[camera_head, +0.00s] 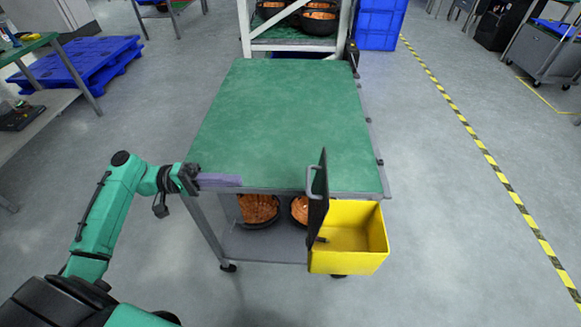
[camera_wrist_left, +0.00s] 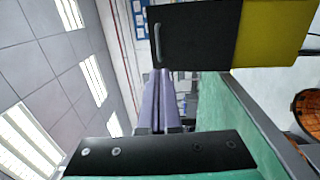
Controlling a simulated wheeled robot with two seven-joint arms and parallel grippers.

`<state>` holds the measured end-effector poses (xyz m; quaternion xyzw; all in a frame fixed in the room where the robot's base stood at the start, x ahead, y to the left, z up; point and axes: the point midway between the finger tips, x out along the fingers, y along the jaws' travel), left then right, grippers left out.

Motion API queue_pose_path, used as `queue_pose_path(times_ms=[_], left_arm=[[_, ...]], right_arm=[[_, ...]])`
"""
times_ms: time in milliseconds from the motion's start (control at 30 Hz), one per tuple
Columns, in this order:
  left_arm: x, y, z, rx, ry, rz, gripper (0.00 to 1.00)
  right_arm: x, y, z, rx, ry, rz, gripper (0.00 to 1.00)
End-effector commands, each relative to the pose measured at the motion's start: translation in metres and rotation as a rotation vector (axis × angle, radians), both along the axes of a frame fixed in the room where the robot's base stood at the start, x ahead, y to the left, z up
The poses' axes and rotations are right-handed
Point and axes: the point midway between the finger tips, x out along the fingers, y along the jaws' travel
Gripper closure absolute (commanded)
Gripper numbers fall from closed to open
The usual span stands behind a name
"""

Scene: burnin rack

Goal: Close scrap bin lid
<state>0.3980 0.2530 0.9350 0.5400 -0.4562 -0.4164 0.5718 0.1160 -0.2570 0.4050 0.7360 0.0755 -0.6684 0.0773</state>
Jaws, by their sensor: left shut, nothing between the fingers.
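The yellow scrap bin (camera_head: 358,258) hangs at the near right corner of the green-topped cart, and its top is open. Its black lid (camera_head: 319,215) stands upright along the bin's left side, with a grey handle (camera_head: 312,183) facing left. The lid (camera_wrist_left: 200,40), its handle and the yellow bin (camera_wrist_left: 272,35) also show in the left wrist view. My left gripper (camera_head: 232,180) is shut and empty at the cart's near left edge, left of the lid and apart from it. Its closed fingers also show in the left wrist view (camera_wrist_left: 161,105). My right gripper is not seen.
The green cart top (camera_head: 290,115) is bare. Black bowls of orange parts (camera_head: 257,208) sit on the shelf below. A rack (camera_head: 290,45) stands behind the cart. A blue pallet (camera_head: 80,62) lies at the far left. The floor right of the bin is clear.

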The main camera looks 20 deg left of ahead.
Motion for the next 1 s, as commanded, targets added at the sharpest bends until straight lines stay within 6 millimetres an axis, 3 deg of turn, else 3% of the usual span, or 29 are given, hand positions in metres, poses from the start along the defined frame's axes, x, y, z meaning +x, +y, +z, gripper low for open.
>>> queue_pose_path(times_ms=[167, 700, 1000], left_arm=[[0.001, -0.017, 0.007, -0.010, -0.007, -0.014, 1.00], [0.027, -0.124, 0.017, -0.010, -0.005, -0.010, 1.00], [0.031, -0.137, 0.013, -0.008, -0.005, -0.008, 1.00]], right_arm=[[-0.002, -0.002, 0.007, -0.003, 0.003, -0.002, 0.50], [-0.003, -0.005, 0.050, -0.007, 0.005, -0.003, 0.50], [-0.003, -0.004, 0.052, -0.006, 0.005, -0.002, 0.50]])
